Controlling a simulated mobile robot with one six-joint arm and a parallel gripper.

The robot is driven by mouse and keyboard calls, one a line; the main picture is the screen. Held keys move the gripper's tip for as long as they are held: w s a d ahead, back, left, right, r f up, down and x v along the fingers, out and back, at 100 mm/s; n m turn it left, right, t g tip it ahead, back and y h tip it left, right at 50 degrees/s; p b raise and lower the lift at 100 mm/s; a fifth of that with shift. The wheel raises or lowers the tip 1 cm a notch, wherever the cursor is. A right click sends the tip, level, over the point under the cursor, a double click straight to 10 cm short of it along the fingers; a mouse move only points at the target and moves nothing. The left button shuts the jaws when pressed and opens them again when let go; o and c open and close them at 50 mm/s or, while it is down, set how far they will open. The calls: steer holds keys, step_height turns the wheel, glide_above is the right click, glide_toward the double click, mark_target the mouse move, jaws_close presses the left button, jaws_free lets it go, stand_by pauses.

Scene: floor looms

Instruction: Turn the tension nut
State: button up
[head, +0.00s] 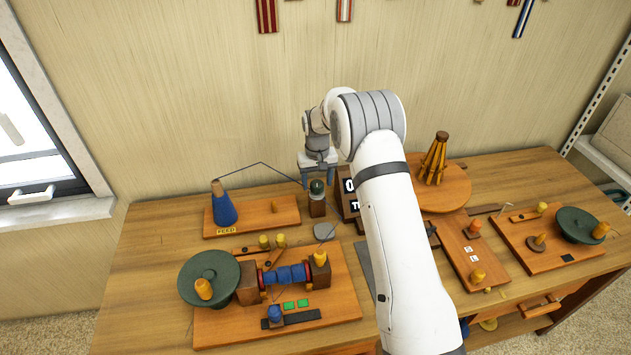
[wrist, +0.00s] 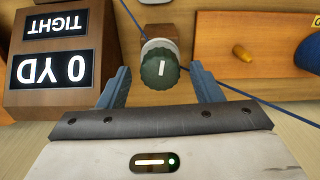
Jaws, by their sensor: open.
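The tension nut is a dark green ribbed knob with a white line on its face. It sits on a small wooden post (head: 317,208). In the wrist view the nut (wrist: 160,70) lies between the two blue-grey fingers of my gripper (wrist: 160,88), with a gap on each side. The white line stands roughly upright in that view. In the head view my gripper (head: 319,170) is above and just behind the nut (head: 317,187). My gripper is open and holds nothing. A wooden display box (wrist: 62,57) beside the nut reads "0 YD" and "TIGHT", upside down in the wrist view.
A blue yarn cone (head: 223,210) stands on a board to the left, with a thread running toward the nut. A winder board (head: 335,308) with a green disc (head: 208,277) lies in front. My arm covers the table's middle. Other boards stand to the right.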

steer(key=shift+f, duration=0.7)
steer(key=c, duration=0.9)
steer(key=shift+a, duration=0.2)
steer(key=shift+c, duration=0.5)
steer(key=shift+d, duration=0.15)
